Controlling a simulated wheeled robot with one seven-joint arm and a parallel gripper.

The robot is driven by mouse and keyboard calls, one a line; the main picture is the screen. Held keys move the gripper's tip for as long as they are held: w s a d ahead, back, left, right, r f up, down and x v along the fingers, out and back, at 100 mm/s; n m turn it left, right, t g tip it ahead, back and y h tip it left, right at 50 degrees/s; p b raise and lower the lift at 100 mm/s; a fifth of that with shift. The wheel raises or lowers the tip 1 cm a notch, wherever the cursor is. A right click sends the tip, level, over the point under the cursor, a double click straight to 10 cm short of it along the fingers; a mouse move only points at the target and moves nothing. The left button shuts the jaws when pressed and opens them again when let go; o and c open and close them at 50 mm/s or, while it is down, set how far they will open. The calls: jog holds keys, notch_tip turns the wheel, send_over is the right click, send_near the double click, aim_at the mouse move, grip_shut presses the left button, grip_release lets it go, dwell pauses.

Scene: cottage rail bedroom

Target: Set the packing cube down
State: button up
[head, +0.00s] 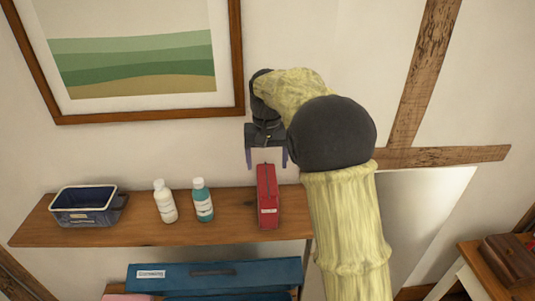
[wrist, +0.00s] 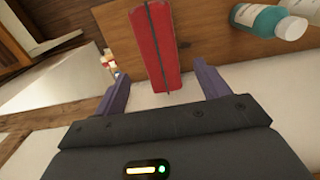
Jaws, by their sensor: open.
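The packing cube (head: 267,195) is a narrow red case with a dark zip line along its top. It rests on the wooden shelf (head: 130,235), to the right of two bottles. My gripper (head: 267,166) is open just behind and above the cube's far end. In the wrist view, the red cube (wrist: 156,45) lies ahead of my gripper (wrist: 153,88), between the lines of the two purple fingers. The fingers are apart from it, with a gap on both sides. The cube's underside is hidden.
A dark blue bin (head: 85,207) stands at the shelf's left end. A white bottle (head: 165,201) and a teal bottle (head: 203,200) stand mid-shelf. A framed picture (head: 130,55) hangs above. A blue case (head: 215,275) is below. A side table with a brown box (head: 510,256) is at right.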

notch_tip(320, 180, up, 2)
jog(key=shift+w+r, duration=0.1)
jog(key=shift+r, duration=0.15)
jog(key=shift+s+r, duration=0.25)
jog(key=shift+r, duration=0.2)
jog(key=shift+w, duration=0.1)
jog(key=shift+d+f, duration=0.1)
